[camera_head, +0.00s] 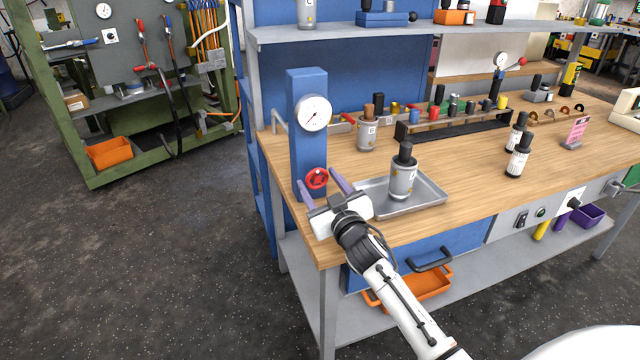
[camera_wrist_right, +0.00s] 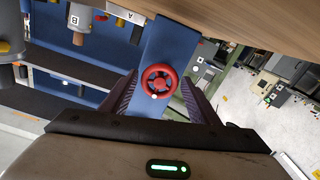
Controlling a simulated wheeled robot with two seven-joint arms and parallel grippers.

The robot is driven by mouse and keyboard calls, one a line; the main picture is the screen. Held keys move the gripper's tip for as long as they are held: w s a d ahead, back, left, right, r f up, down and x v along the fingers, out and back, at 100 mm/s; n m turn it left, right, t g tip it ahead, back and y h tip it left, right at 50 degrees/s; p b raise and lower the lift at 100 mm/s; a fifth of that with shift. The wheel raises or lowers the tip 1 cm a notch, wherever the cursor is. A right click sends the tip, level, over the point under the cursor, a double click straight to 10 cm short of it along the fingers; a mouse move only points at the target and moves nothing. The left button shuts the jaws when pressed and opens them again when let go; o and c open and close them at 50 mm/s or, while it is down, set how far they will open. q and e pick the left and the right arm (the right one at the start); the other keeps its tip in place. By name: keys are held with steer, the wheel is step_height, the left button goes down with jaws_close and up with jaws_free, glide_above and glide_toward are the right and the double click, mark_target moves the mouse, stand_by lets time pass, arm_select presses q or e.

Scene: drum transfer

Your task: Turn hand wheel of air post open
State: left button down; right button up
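The air post (camera_head: 308,120) is a blue upright column at the near left corner of the workbench, with a round white gauge (camera_head: 313,113) on its front. Its red hand wheel (camera_head: 317,178) sits low on the post; it also shows in the right wrist view (camera_wrist_right: 159,80), between the fingers and beyond them. My right gripper (camera_head: 321,184) is open in front of the wheel, with one purple finger on each side. The fingers appear apart from the rim. My left gripper is in neither view.
A metal tray (camera_head: 432,204) with a grey canister (camera_head: 402,172) stands right of my right gripper. Another canister (camera_head: 367,134) stands behind, near a rack of small parts (camera_head: 455,131). A shelf (camera_head: 400,30) overhangs the bench. Open floor lies to the left.

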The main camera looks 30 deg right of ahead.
steer(key=c, duration=0.7)
